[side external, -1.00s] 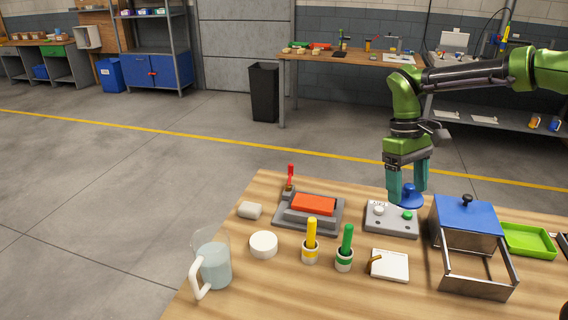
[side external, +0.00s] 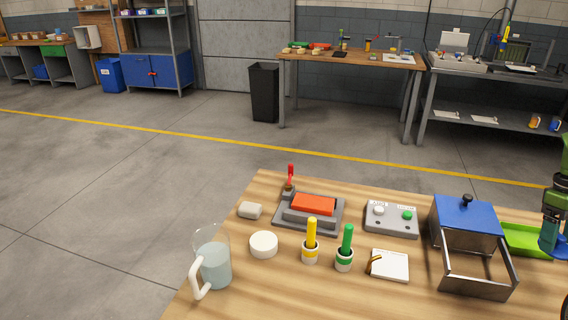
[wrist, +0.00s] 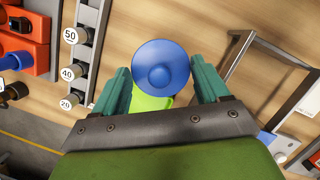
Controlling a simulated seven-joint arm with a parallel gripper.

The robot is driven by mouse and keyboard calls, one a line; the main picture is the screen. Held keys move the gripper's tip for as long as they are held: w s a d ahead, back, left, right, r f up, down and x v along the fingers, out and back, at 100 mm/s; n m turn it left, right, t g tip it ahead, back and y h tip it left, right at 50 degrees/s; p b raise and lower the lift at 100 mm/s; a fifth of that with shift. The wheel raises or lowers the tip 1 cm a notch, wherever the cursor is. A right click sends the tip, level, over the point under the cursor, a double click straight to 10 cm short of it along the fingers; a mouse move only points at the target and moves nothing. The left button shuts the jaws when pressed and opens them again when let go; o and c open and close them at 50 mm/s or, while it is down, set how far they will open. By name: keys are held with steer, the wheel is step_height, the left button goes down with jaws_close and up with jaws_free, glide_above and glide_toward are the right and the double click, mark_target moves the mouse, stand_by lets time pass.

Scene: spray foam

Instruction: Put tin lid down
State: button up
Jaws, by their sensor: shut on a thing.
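The tin lid (wrist: 161,68) is a round blue disc with a raised centre knob. In the wrist view it sits between the two teal fingers of my gripper (wrist: 160,86), which is shut on it. In the side view my gripper (side external: 553,228) is at the right edge, partly cut off, with a bit of the blue lid (side external: 547,241) showing. The lid is above or close to the green tray (side external: 525,241), which also shows behind it in the wrist view (wrist: 146,103). I cannot tell whether the lid touches the tray.
A blue-topped box (side external: 467,217) with an open metal frame stands left of the tray. A grey button panel (side external: 391,220) is farther left. In the wrist view, a rack with numbered round pieces (wrist: 78,50) and orange holders (wrist: 25,45) lie to the left.

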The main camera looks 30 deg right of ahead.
mark_target(549, 285)
steer(key=s, duration=0.1)
steer(key=s+f+n, duration=0.1)
steer(key=s, duration=0.1)
steer(key=shift+d+f+n+h, duration=0.2)
steer(key=shift+f+n+h, duration=0.1)
steer(key=shift+f+n, duration=0.1)
steer(key=shift+d+f+n, duration=0.15)
steer(key=shift+f+n, duration=0.15)
steer(key=shift+n, duration=0.1)
steer(key=shift+w+d+f, duration=0.1)
steer(key=shift+f, duration=3.7)
steer(key=o, duration=1)
steer(key=shift+f, duration=0.1)
steer(key=shift+o, duration=0.2)
